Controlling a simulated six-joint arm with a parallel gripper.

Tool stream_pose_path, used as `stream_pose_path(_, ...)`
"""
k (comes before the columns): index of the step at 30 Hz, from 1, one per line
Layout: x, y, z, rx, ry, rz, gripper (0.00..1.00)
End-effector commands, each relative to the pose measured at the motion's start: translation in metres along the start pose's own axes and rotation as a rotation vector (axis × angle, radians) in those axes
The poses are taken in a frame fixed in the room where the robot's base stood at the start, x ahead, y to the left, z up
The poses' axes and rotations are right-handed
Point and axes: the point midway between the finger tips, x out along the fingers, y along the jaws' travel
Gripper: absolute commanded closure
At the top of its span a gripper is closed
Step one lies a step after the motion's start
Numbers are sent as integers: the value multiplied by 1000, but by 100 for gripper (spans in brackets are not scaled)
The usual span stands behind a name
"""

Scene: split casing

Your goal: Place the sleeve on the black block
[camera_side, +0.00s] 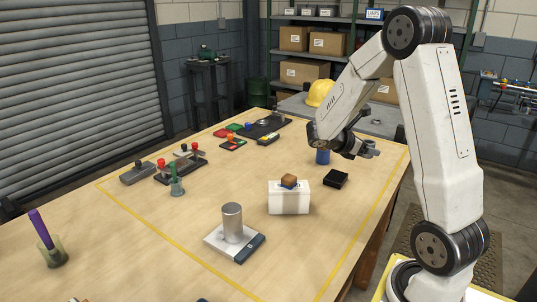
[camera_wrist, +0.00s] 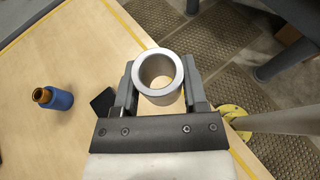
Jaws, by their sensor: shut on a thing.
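My gripper (camera_wrist: 158,85) is shut on the sleeve, a hollow silvery metal ring (camera_wrist: 158,96), held between the two fingers with its open end facing the wrist camera. In the side view my gripper (camera_side: 368,149) is above the table near its right edge, up and to the right of the black block (camera_side: 335,179). The block lies flat on the table. In the wrist view the black block (camera_wrist: 102,102) shows just left of the left finger, partly hidden by it. The sleeve is clear of the block. It is hard to make out in the side view.
A blue cylinder (camera_side: 322,157) stands behind the block; the wrist view shows its copper-coloured top (camera_wrist: 42,95). A white box with a brown piece (camera_side: 289,198) stands in front of the block. A grey cylinder on a plate (camera_side: 233,222) is nearer the camera.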

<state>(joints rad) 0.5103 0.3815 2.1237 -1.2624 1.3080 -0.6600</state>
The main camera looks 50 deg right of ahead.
Motion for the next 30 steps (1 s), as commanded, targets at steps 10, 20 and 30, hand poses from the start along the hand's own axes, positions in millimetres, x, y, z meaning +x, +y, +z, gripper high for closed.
stream_pose_path(10, 3, 16, 22, -78, -1, 193, 100)
stream_pose_path(20, 7, 23, 17, -116, -1, 270, 100)
stream_pose_path(30, 18, 23, -11, -115, -1, 269, 100)
